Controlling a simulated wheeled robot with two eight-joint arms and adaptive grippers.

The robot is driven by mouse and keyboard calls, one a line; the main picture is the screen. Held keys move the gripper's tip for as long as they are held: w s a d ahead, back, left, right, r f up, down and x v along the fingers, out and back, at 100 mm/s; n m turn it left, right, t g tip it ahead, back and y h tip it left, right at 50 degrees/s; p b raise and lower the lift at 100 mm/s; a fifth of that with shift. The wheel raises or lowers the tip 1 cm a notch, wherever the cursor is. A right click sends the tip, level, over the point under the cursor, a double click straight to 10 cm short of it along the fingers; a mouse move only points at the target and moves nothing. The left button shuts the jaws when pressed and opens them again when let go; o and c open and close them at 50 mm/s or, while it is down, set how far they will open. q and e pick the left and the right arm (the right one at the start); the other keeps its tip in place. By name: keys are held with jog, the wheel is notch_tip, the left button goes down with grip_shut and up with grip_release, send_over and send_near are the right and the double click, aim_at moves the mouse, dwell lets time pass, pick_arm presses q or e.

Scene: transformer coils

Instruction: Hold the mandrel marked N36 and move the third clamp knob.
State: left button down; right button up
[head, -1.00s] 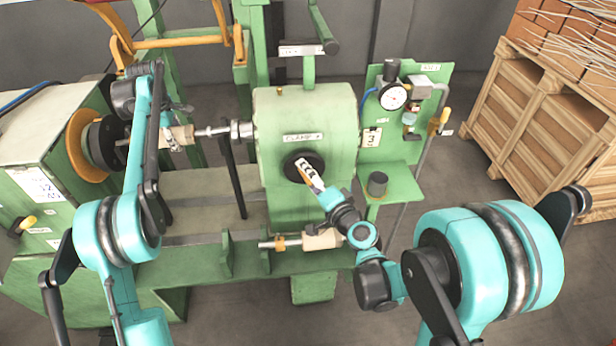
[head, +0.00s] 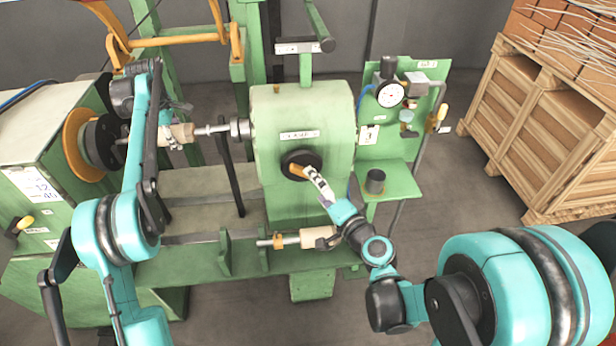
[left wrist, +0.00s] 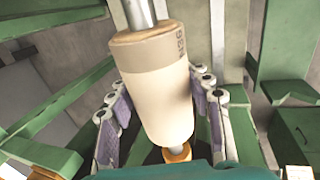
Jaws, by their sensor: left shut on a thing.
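The pale mandrel (left wrist: 158,95) carries a mark that reads like N36 on its grey-brown band in the left wrist view. In the head view this mandrel (head: 176,134) lies level between the orange-rimmed disc and the clamp's shaft. My left gripper (head: 172,130) is shut on it, with one finger on each side in the left wrist view. The clamp knob (head: 297,170) is an orange handle on a black round hub on the green clamp housing (head: 300,110). My right gripper (head: 318,183) is at the knob's right end; whether its fingers grip it is too small to tell.
A second pale mandrel (head: 315,237) lies on the lower rack below the housing. A green panel with a gauge (head: 390,94) and a shelf holding a dark cup (head: 376,181) stand to the right. A wooden crate (head: 545,130) is at the far right.

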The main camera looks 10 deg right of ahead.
aim_at(302, 167)
jog(key=v, duration=0.6)
jog(key=shift+s, duration=0.2)
jog(key=shift+a, duration=0.1)
jog(key=w+a+f+n+g+h, duration=0.1)
jog(key=w+a+n, duration=0.3)
jog(key=w, duration=0.7)
jog(key=shift+a+f+n+h, duration=0.25)
jog(key=shift+n+h, duration=0.45)
jog(key=shift+h, duration=0.2)
jog(key=shift+r, duration=0.1)
jog(key=c, duration=1.2)
